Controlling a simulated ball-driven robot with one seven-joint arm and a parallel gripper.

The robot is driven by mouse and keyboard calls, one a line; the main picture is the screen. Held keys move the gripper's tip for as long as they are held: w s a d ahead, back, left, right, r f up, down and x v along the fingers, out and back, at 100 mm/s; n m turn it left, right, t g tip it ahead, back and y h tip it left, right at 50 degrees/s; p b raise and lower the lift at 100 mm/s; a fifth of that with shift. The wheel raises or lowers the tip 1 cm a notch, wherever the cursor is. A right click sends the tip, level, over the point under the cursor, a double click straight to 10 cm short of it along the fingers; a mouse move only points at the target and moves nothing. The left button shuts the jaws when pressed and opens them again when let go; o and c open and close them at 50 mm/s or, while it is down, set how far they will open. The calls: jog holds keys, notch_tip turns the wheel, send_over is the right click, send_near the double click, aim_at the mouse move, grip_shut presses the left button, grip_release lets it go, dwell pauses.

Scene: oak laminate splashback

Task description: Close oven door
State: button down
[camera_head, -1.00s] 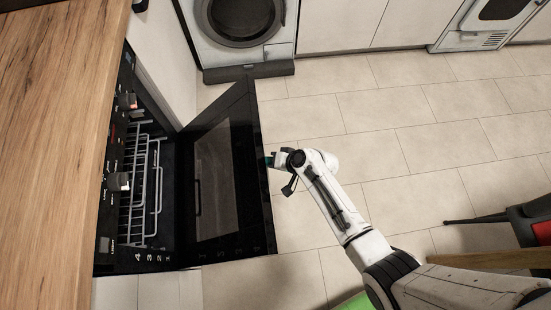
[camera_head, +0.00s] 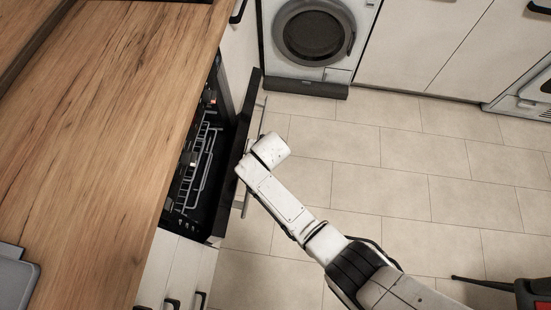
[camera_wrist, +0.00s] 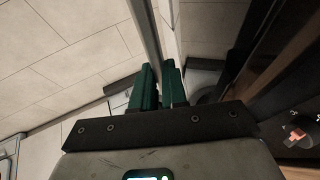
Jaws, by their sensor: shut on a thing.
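The oven door (camera_head: 247,108) is swung most of the way up in the head view, seen nearly edge-on, with a gap to the oven (camera_head: 182,205). Wire racks (camera_head: 205,160) show inside the dark cavity. The pale bar handle (camera_head: 245,206) runs along the door's outer side. My arm covers the middle of the door and hides my gripper in the head view. In the wrist view, the green fingers of my gripper (camera_wrist: 158,82) are shut on the handle (camera_wrist: 148,35), one on each side of the bar.
A wooden worktop (camera_head: 110,120) lies above and left of the oven. A washing machine (camera_head: 312,45) stands beyond the door. A red and black object (camera_head: 535,295) is at the lower right.

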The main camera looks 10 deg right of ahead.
aim_at(235, 153)
jog(key=shift+g+h, duration=0.3)
jog(key=a, duration=0.2)
jog(key=w+a+r+b, duration=0.1)
jog(key=a, duration=0.2)
jog(key=w+a+r, duration=0.1)
jog(key=a, duration=0.2)
jog(key=shift+w+r+b, duration=0.1)
jog(key=shift+r+b, duration=0.15)
jog(key=shift+b, duration=0.15)
jog(key=c, duration=1.2)
grip_release()
jog(key=shift+f, duration=0.15)
jog(key=shift+o, duration=0.2)
jog(key=shift+s, duration=0.2)
jog(key=v, duration=0.3)
jog(key=p+v, duration=0.1)
jog(key=v, duration=0.7)
jog(key=shift+w+r+p, duration=0.25)
jog(key=shift+w+p, duration=0.05)
jog(key=shift+p, duration=0.1)
jog(key=shift+c, duration=0.4)
